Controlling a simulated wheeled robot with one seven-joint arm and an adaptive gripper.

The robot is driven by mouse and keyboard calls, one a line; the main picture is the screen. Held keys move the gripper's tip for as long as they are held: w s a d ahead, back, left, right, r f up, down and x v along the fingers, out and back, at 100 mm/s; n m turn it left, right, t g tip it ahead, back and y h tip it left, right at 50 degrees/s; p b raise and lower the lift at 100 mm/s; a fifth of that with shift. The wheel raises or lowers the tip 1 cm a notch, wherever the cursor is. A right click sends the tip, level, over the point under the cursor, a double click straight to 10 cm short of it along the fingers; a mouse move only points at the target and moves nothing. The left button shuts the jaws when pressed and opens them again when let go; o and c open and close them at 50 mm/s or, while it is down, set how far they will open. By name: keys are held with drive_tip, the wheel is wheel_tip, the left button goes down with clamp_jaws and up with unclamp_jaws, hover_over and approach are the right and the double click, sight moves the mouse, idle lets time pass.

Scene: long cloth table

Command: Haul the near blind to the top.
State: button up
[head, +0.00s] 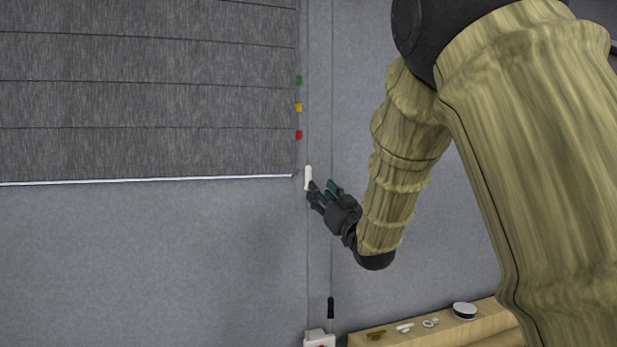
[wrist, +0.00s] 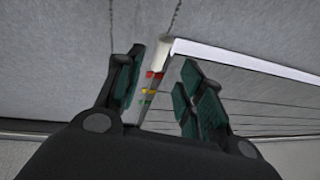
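The dark grey blind (head: 150,100) hangs at the left of the head view, its pale bottom bar (head: 150,181) below the red marker. In the wrist view the bar (wrist: 240,62) runs off to the right. A white cord pull (head: 308,178) hangs on a thin cord just right of the blind. My gripper (head: 323,188) is at this pull, with its fingers apart. In the wrist view the pull (wrist: 158,52) shows between the open fingers (wrist: 160,78), closer to the left one. Whether a finger touches it I cannot tell.
Green (head: 298,80), yellow (head: 298,107) and red (head: 298,135) markers line the blind's right edge. A black pull (head: 331,308) hangs lower on a second cord, above a white box (head: 319,339).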

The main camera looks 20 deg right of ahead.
sight(308, 178)
drive_tip(key=p+x, duration=0.3)
drive_tip(key=x, duration=0.5)
drive_tip(key=shift+w+r, duration=0.1)
drive_tip(key=shift+w, duration=0.2)
drive_tip(key=shift+c, duration=0.4)
clamp_jaws()
